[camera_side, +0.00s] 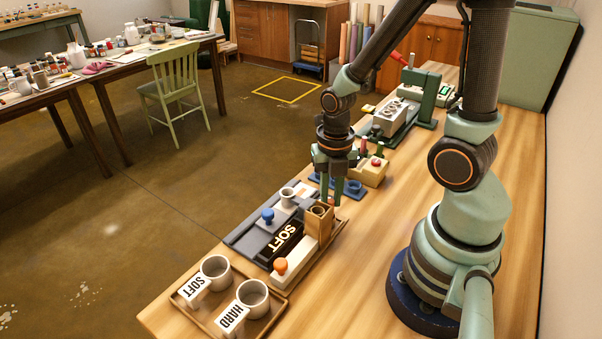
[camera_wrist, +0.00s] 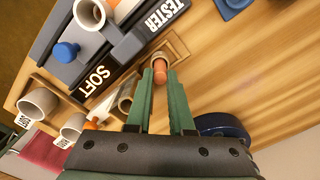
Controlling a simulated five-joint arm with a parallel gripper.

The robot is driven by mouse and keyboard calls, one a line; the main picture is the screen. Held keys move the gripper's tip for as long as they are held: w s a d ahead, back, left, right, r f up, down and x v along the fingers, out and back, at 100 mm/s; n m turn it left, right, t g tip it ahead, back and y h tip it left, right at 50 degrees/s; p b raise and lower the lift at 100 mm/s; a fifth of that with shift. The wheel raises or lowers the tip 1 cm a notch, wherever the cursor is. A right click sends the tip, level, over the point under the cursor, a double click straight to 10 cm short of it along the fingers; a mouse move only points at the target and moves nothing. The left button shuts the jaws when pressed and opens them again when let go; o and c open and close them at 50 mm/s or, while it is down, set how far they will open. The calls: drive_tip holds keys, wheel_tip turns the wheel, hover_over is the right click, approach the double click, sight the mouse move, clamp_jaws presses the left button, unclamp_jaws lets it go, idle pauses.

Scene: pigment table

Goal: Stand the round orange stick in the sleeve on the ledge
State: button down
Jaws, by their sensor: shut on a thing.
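My gripper (camera_side: 332,197) is shut on the round orange stick (camera_wrist: 160,76), which shows between its fingertips in the wrist view. In the side view only a small reddish bit of the stick (camera_side: 331,203) shows below the fingers. My fingertips are close above and behind this block in the side view. I cannot tell whether the stick touches it. The stick's far end is hard to make out.
The dark tester (camera_side: 262,236) with a SOFT label, a blue knob (camera_side: 268,215) and a white cup (camera_side: 288,196) is beside the ledge. An orange knob (camera_side: 280,266) is at its near end. SOFT (camera_side: 215,267) and HARD (camera_side: 253,293) cups stand on a tray.

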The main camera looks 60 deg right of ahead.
drive_tip(key=c, duration=0.7)
unclamp_jaws()
drive_tip(key=shift+r, duration=4.05)
drive_tip(key=w+a+r+m+t, duration=0.1)
drive_tip(key=r+m+t, duration=0.1)
drive_tip(key=m, duration=0.7)
drive_tip(key=w+a+r+m+t, duration=0.1)
drive_tip(key=r+m, duration=0.4)
drive_tip(key=m, duration=0.4)
drive_tip(key=w+a+r+m+t, duration=0.1)
drive_tip(key=r+m+t, duration=0.1)
drive_tip(key=m, duration=0.6)
drive_tip(key=shift+w+a+r+m+t, duration=0.15)
drive_tip(key=shift+a+r+m, duration=0.05)
drive_tip(key=shift+r, duration=0.2)
drive_tip(key=shift+w+a+r+m+t, duration=0.1)
drive_tip(key=shift+a+r+m+t, duration=0.1)
drive_tip(key=shift+r, duration=0.2)
